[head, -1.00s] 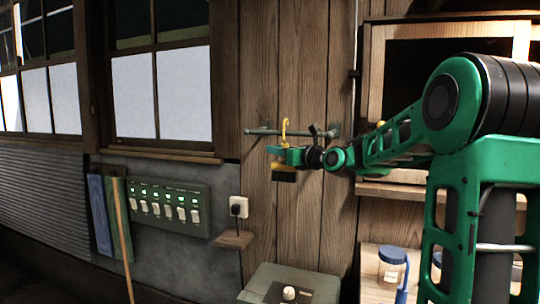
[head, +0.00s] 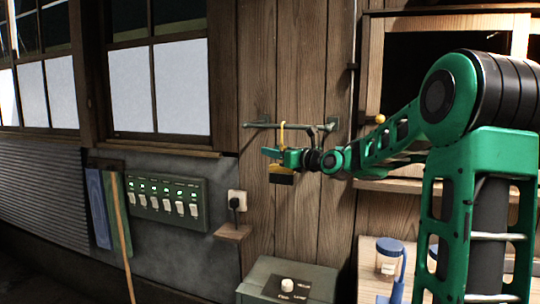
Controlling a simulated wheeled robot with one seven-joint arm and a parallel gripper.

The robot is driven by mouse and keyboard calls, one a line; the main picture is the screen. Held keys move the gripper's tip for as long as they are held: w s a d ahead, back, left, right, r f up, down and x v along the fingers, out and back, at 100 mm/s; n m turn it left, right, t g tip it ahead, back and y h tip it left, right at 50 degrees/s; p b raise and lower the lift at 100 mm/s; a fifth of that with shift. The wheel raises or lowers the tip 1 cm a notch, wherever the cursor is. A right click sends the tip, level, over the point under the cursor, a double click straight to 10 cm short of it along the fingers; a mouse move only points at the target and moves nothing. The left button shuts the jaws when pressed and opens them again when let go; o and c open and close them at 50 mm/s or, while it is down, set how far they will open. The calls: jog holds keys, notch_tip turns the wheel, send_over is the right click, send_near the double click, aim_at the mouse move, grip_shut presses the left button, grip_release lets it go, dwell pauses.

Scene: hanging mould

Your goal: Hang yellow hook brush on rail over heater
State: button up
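The yellow hook brush (head: 282,137) is upright in the head view, with its hook at the top and a yellow block with dark bristles at the bottom. The top of its hook overlaps the grey rail (head: 262,125) on the wooden wall; it looks level with the rail, but contact is too small to make out. My green gripper (head: 274,154) is at the brush's handle, just below the rail. Its fingers hide part of the handle, and whether they grip it or stand apart is unclear. The grey-green heater (head: 262,281) stands below.
A blue-lidded jar (head: 389,254) stands at lower right. Wooden shelving is behind my arm.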

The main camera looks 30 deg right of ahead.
jog(key=shift+s, duration=0.1)
jog(key=v, duration=1)
jog(key=shift+s, duration=0.2)
jog(key=shift+f, duration=0.1)
